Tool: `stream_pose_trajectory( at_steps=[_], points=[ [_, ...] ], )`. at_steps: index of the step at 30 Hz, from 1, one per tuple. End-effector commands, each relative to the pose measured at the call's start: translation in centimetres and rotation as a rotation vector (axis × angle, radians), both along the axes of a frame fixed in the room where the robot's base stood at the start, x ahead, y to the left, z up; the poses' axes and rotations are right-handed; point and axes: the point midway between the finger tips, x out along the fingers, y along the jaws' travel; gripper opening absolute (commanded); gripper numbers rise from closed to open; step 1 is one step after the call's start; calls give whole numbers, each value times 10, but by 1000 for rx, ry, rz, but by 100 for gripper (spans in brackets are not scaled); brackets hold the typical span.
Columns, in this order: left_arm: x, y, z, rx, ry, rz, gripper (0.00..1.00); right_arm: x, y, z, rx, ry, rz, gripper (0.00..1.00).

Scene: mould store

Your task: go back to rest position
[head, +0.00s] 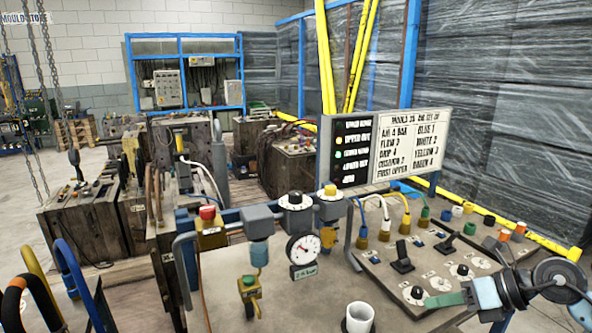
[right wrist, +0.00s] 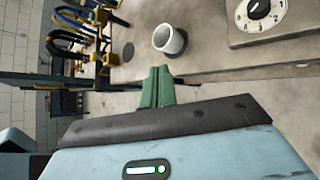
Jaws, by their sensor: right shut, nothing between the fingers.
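My right gripper (head: 440,300) reaches in from the right edge of the head view, over the front of the control panel (head: 395,285). Its green fingers are together with nothing between them. They also show in the right wrist view (right wrist: 157,88), pointing toward the bench top. A white cup (head: 358,318) stands at the bottom of the head view, left of the fingers and apart from them. The cup shows beyond the fingertips in the right wrist view (right wrist: 169,40). My left gripper is in neither view.
A pressure gauge (head: 303,248), a red button (head: 207,212) and a yellow valve (head: 249,285) stand left of the panel. A sign board (head: 365,148) rises behind it. Coloured hooked handles (head: 75,275) fill the lower left. Joysticks and knobs stick up from the panel.

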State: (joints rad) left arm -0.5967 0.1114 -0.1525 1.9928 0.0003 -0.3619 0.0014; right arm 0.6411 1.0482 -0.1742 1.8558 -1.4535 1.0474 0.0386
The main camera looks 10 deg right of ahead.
Motion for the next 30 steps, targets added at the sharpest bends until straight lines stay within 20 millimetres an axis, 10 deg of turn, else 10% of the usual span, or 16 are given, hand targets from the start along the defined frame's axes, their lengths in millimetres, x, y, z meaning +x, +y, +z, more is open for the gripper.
stream_pose_trajectory(
  at_steps=[7,17,30],
  points=[
    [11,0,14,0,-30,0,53,-36,86,-43,665,178,-134,0],
    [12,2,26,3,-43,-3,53,-92,99,-131,1404,560,-763,0],
    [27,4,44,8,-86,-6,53,-276,118,-291,1758,1152,-1844,0]
  ],
)
